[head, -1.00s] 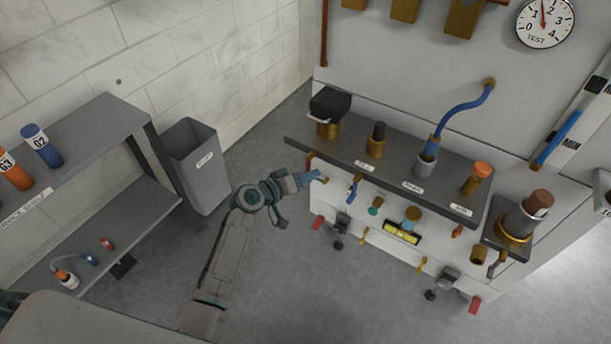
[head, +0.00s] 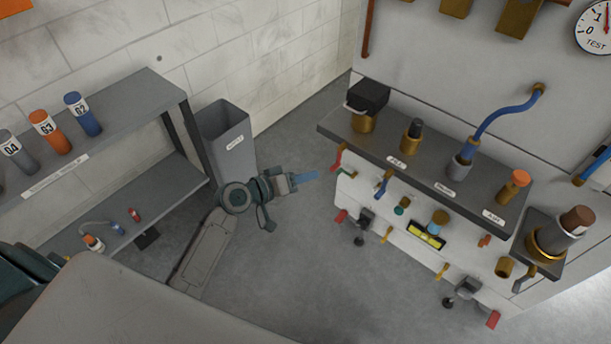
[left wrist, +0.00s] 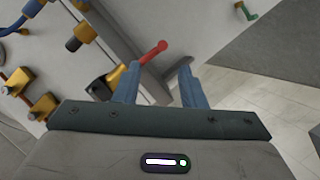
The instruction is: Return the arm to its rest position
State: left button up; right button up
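My left arm (head: 205,250) reaches up from the lower middle of the head view. Its left gripper (head: 308,177) points right, toward the washer panel, over bare floor. In the left wrist view the two blue fingers of the left gripper (left wrist: 158,85) stand apart with nothing held between them. A red-tipped handle (left wrist: 152,54) shows beyond the fingers, apart from them as far as I can tell. My right gripper is in neither view.
The panel with its grey shelf (head: 420,168), valves and blue hose (head: 490,122) stands at right. A grey bin (head: 228,140) is behind my left arm. A rack (head: 130,100) with labelled cylinders stands at left. Floor (head: 310,240) between is clear.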

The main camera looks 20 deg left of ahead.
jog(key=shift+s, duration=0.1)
